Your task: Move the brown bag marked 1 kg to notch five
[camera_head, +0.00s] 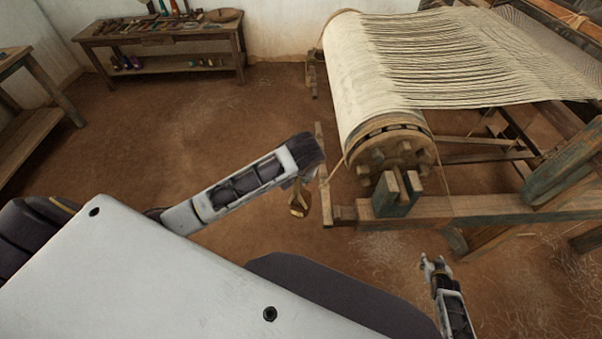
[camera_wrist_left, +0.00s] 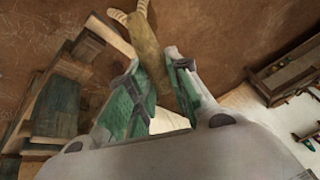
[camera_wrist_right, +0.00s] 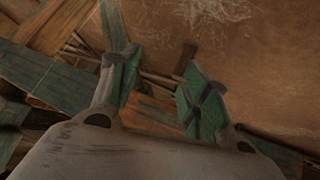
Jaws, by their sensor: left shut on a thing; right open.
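A small brown bag (camera_head: 299,203) hangs below the end of my left arm, just left of the loom's front beam in the head view. My left gripper (camera_head: 302,176) is shut on it near its top. In the left wrist view the brown bag (camera_wrist_left: 147,48) shows between and beyond the green finger pads. I cannot read any mark on it. A narrow wooden bar (camera_head: 323,158) stands right beside the bag; its notches are too small to tell apart. My right gripper (camera_head: 434,264) is open and empty, low in front of the loom; its spread fingers show in the right wrist view (camera_wrist_right: 160,88).
The loom's roll of pale warp (camera_head: 365,90) with its toothed wooden wheel (camera_head: 391,158) stands close right of the bag. A wooden frame beam (camera_head: 450,207) runs to the right. A bench with tools (camera_head: 165,38) stands at the back left. The floor between is clear.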

